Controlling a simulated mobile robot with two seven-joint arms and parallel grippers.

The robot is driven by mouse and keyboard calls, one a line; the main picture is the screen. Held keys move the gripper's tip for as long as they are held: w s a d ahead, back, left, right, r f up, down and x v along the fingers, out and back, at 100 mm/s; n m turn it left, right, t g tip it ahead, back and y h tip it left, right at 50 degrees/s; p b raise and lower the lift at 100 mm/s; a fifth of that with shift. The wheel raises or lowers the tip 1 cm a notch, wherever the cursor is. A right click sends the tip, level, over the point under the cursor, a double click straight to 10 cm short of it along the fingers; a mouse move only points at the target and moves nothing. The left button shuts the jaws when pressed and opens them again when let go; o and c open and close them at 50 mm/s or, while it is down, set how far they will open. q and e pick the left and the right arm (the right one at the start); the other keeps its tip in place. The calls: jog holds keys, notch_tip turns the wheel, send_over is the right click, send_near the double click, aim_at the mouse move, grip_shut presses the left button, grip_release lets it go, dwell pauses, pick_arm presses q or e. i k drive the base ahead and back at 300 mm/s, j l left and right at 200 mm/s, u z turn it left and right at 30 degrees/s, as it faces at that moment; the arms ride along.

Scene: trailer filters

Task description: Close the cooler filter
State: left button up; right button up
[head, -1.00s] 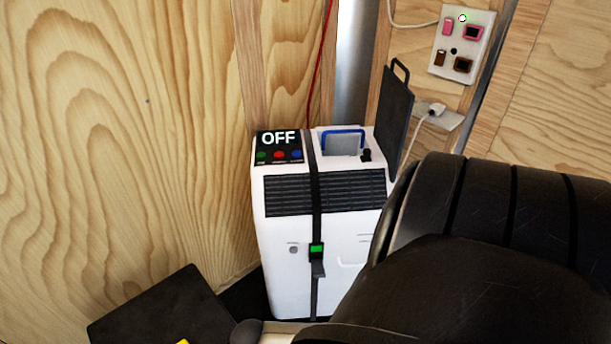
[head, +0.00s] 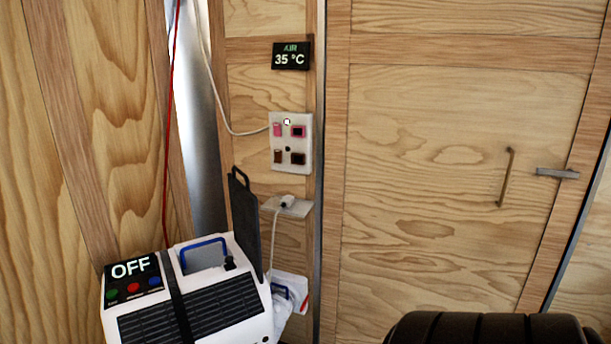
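The white cooler (head: 245,325) stands at the lower left of the head view, its lower part cut off by the frame. Its panel (head: 131,280) reads OFF above colored buttons. A blue handle (head: 203,242) rises around a grey piece at an opening in the cooler's top. A black strap (head: 178,295) runs over the cooler. Neither gripper is in view.
A white socket plate (head: 291,143) and an AIR 35 °C display (head: 291,56) are on the wall. A cable plug (head: 287,202) sits on a small ledge. A white item with blue (head: 288,293) lies behind the cooler. A wooden door (head: 440,180) is at right.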

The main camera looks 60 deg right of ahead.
aim_at(244, 204)
jog(key=i+j+z, duration=0.1)
jog(key=z, duration=1.45)
